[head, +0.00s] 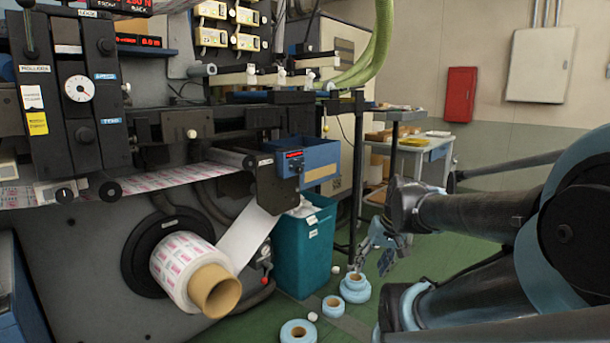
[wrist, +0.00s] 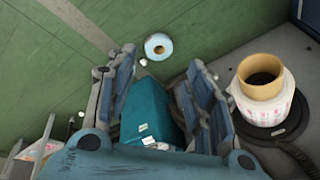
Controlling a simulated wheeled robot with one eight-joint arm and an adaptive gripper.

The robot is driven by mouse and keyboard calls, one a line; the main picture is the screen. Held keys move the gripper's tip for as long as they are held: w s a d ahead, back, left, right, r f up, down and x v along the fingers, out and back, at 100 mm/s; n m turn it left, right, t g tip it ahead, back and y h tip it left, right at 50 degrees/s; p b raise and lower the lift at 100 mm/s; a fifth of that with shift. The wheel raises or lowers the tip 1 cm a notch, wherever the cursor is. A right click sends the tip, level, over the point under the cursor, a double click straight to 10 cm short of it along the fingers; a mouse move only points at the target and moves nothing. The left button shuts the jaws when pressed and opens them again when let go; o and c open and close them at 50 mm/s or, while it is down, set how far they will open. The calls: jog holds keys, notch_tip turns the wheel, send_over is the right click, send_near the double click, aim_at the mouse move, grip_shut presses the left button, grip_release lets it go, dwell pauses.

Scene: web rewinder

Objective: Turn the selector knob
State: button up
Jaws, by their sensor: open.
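My gripper (head: 377,248) hangs at the middle right of the head view, low over the green floor and just right of the teal bin. In the wrist view my gripper (wrist: 160,62) is open and empty, with the teal bin showing below and between the fingers. I cannot tell for certain which control is the selector knob. Black round knobs (head: 84,135) sit on the dark panel at the left, near a white dial gauge (head: 79,88). A small red control (head: 265,265) shows beside the paper roll. My gripper is well apart from all of these.
The teal bin (head: 302,255) stands beside the machine. The printed paper roll (head: 180,262) sticks out from the machine front. Blue-edged rolls (head: 298,331) lie on the floor. A table (head: 412,150) and red wall box (head: 460,94) are behind. Open green floor shows in the wrist view.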

jog(key=w+a+r+t+y, duration=0.1)
jog(key=w+a+r+y, duration=0.4)
jog(key=w, duration=0.5)
jog(key=m+t+y, duration=0.2)
jog(key=t+y, duration=0.5)
send_near(302, 171)
jog(key=x, duration=0.8)
jog(key=shift+a+r, duration=0.15)
jog(key=shift+a, duration=0.2)
jog(key=c, duration=1.1)
